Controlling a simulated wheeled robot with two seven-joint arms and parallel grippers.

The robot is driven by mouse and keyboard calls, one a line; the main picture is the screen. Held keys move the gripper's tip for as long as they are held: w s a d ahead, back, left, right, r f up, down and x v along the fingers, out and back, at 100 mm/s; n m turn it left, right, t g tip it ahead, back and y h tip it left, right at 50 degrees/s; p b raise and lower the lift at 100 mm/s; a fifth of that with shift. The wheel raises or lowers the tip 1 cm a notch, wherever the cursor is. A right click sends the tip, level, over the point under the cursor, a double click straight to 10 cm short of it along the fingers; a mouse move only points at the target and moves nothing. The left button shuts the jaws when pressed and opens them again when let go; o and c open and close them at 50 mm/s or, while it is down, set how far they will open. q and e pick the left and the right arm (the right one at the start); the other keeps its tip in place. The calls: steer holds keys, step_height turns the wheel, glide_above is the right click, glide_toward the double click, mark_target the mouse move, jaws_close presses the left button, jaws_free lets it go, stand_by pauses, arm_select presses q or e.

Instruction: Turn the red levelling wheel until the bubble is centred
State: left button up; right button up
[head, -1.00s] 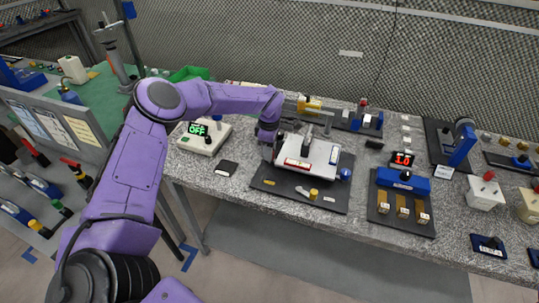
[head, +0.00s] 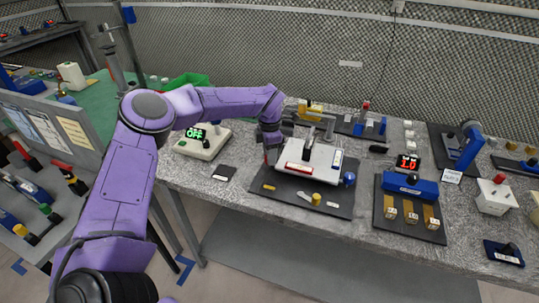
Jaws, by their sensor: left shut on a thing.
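A white levelling plate (head: 322,172) stands on a dark mat (head: 346,200) in the middle of the bench. It carries a red-framed strip (head: 299,169) along its front and a blue-framed strip (head: 337,159) at its right. A yellow knob (head: 316,199) is at its front and a blue knob (head: 349,179) at its right. My left gripper (head: 270,156) points down at the plate's left edge and is shut. The red levelling wheel appears to be between its fingers, mostly hidden by them. The bubble is too small to read. My right gripper is out of view.
A white box with a green OFF display (head: 202,144) stands left of the mat, with a small black pad (head: 223,173) nearby. A blue fixture (head: 410,184) and a red display (head: 408,163) are to the right. The bench front is mostly clear.

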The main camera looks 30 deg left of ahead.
arm_select(q)
steer(key=shift+f, duration=0.1)
steer(key=o, duration=1)
steer(key=shift+o, duration=0.2)
